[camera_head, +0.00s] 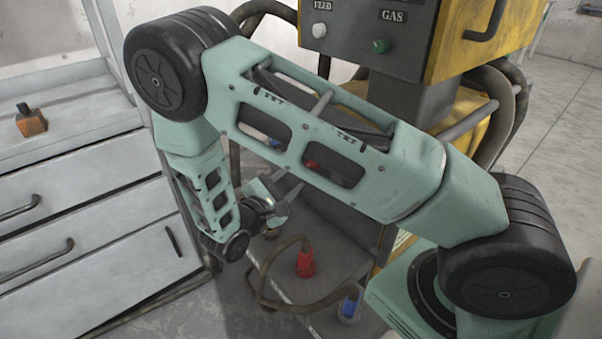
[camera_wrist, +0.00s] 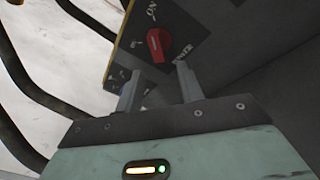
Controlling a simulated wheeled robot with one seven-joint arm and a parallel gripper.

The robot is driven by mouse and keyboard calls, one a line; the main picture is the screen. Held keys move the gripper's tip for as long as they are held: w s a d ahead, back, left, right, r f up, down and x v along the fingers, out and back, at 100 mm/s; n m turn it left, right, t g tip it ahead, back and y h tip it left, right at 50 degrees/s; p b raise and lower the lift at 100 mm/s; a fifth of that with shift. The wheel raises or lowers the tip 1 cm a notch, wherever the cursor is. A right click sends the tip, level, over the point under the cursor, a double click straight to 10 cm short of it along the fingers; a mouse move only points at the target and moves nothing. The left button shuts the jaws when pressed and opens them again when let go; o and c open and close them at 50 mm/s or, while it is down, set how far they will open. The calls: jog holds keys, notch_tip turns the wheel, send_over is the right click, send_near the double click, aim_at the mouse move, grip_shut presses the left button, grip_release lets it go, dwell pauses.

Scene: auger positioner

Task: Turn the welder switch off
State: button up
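The welder switch is a red rotary knob (camera_wrist: 160,45) on a dark panel in the wrist view, with "ON" lettered above it and another, partly hidden label at its lower right. Which way its pointer is set is hard to tell. My gripper (camera_wrist: 157,78) is open, its two fingers apart with the knob just beyond and between the tips, seemingly not touching. In the head view my gripper (camera_head: 279,196) is low behind my arm, in front of the yellow welder (camera_head: 480,45). I cannot make out the switch there.
The welder's upper box carries a white feed knob (camera_head: 319,30) and a green gas knob (camera_head: 381,46). Dark hoses run beside it. A red connector (camera_head: 306,263) and a blue one (camera_head: 348,307) sit low down. A grey drawer cabinet (camera_head: 80,190) stands at left.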

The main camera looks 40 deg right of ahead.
jog(key=shift+b+x, duration=0.3)
jog(key=shift+x, duration=2.35)
grip_shut()
